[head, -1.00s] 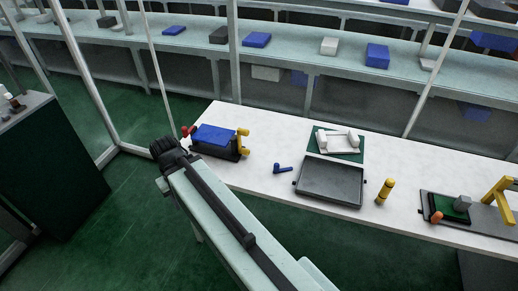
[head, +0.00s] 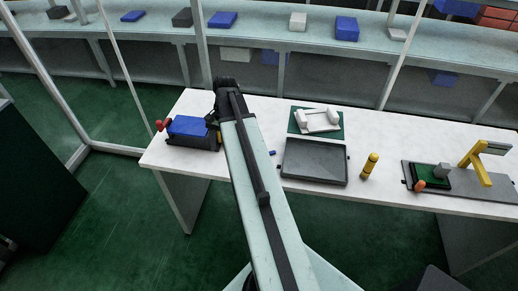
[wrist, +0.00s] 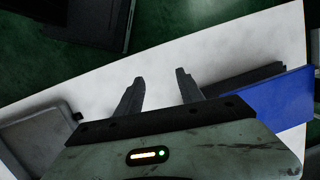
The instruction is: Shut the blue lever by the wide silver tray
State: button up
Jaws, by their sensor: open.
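The wide tray (head: 315,162), dark grey in the head view, lies on the white table; a grey tray corner shows at the left of the wrist view (wrist: 32,132). Only a small blue end of the lever (head: 272,153) shows, left of the tray; my arm hides the rest, so its position cannot be told. I cannot make out the lever in the wrist view. My gripper (wrist: 160,84) is open and empty, its two black fingers apart over bare table. In the head view my arm's end is above the table, between the tray and the blue-topped black box.
The black box with a blue top (head: 188,127) and red knob stands at the table's left end. A white fixture on a green mat (head: 318,121) lies behind the tray. A yellow cylinder (head: 370,166) and a yellow-handled station (head: 478,165) stand to the right.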

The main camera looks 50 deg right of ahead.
jog(key=s+d+r+m+t+y, duration=0.1)
jog(key=s+d+m, duration=0.3)
jog(key=d, duration=0.4)
jog(key=s+d+m+y, duration=0.1)
jog(key=s+d+m, duration=0.2)
jog(key=s+d, duration=0.3)
jog(key=f+b, duration=0.2)
jog(key=w+a+f+b, duration=0.1)
jog(key=f+b, duration=0.1)
jog(key=w+f+b, duration=0.1)
jog(key=f+b, duration=0.1)
jog(key=b, duration=0.1)
jog(key=shift+a+f, duration=0.2)
jog(key=shift+f, duration=0.2)
jog(key=shift+a+f, duration=0.2)
jog(key=shift+f, duration=0.05)
jog(key=shift+r, duration=0.1)
grip_shut()
